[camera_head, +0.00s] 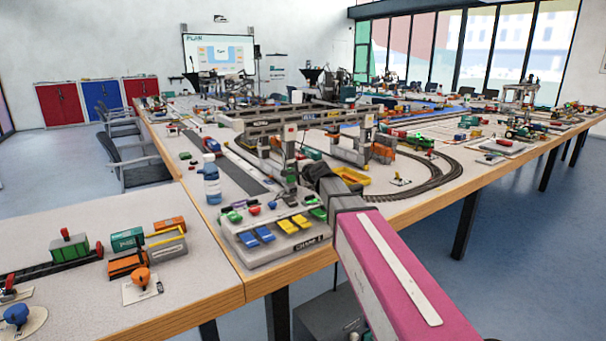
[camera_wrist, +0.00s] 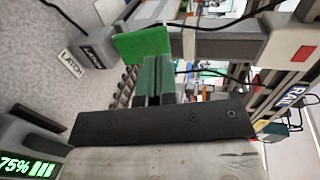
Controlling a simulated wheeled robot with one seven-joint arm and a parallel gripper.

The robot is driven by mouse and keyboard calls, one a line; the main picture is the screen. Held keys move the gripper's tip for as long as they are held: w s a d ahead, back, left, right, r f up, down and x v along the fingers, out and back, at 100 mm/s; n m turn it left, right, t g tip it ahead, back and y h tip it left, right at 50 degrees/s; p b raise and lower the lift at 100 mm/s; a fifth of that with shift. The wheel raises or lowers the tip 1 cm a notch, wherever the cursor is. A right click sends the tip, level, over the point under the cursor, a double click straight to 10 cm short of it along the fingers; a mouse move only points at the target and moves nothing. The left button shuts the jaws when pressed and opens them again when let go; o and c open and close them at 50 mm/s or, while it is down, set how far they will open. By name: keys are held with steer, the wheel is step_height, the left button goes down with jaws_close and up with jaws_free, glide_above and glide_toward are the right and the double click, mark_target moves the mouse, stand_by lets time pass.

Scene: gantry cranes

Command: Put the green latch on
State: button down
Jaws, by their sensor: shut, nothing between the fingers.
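In the wrist view, a bright green plate (camera_wrist: 143,43), which looks like the green latch, sits beside a dark block marked LATCH (camera_wrist: 92,53). A white LATCH label (camera_wrist: 71,65) lies on the grey surface next to that block. My gripper (camera_wrist: 156,66) has its dark green fingers together, with nothing between them. Its tips appear just short of the green plate; I cannot tell whether they touch it. In the head view, my pink arm reaches to the crane control panel (camera_head: 262,256), and the fingertips are hard to make out there.

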steer(key=shift+x, duration=1.25)
steer(key=shift+w+a+r, duration=0.1)
steer(key=shift+w+a, duration=0.3)
steer(key=shift+w, duration=0.2)
steer(key=shift+w+a+r, duration=0.15)
steer(key=shift+w+a, duration=0.2)
steer(key=shift+w, duration=0.2)
steer(key=shift+s+d, duration=0.1)
steer(key=s+d+r, duration=0.5)
steer(key=s+r, duration=0.3)
steer(key=r, duration=0.1)
steer(key=shift+s+d, duration=0.4)
